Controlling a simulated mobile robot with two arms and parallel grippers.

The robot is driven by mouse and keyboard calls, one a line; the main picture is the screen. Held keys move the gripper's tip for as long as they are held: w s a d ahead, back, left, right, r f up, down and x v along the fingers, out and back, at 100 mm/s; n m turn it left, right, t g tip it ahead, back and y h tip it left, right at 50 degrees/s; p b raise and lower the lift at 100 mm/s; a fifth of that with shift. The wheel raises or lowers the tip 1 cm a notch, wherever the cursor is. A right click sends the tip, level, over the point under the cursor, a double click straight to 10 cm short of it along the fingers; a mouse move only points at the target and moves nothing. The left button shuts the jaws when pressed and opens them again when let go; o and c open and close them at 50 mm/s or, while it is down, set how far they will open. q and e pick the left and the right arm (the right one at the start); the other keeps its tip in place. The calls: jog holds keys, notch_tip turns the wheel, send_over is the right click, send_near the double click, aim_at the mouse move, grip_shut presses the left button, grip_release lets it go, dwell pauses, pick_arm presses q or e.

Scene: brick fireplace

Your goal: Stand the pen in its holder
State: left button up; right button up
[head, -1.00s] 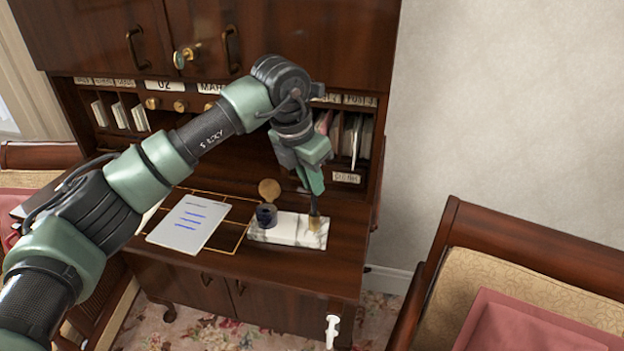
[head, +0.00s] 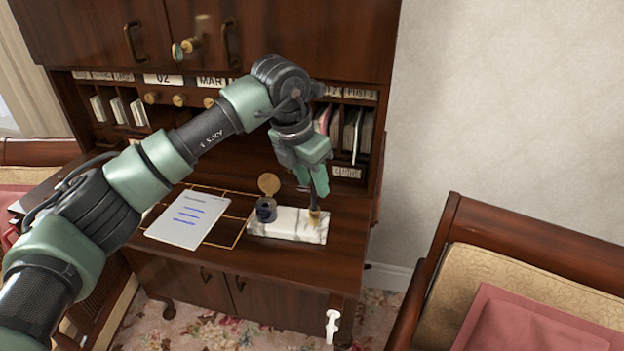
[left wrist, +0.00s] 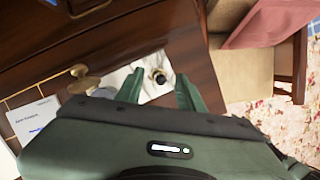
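The pen (head: 313,198) is a thin dark stick, upright, with its lower end in the small gold holder (head: 314,217). The holder stands on the right part of a white marble base (head: 285,225) on the desk. In the left wrist view the pen and holder show end-on as a dark and gold round shape (left wrist: 158,76). My left gripper (head: 318,183) is just above the holder, around the pen's upper part. Its green fingers are apart, one on each side of the pen in the left wrist view (left wrist: 160,92). The fingers hide the pen's top in the head view. My right gripper is out of view.
An inkwell (head: 266,210) with a raised round lid stands on the base's left part. A paper pad (head: 188,219) lies further left. Letter pigeonholes (head: 350,135) rise close behind. An armchair (head: 520,270) stands at right. The desk's front right is clear.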

pick_arm(q)
jog(key=b+v, duration=0.2)
jog(key=v, duration=0.6)
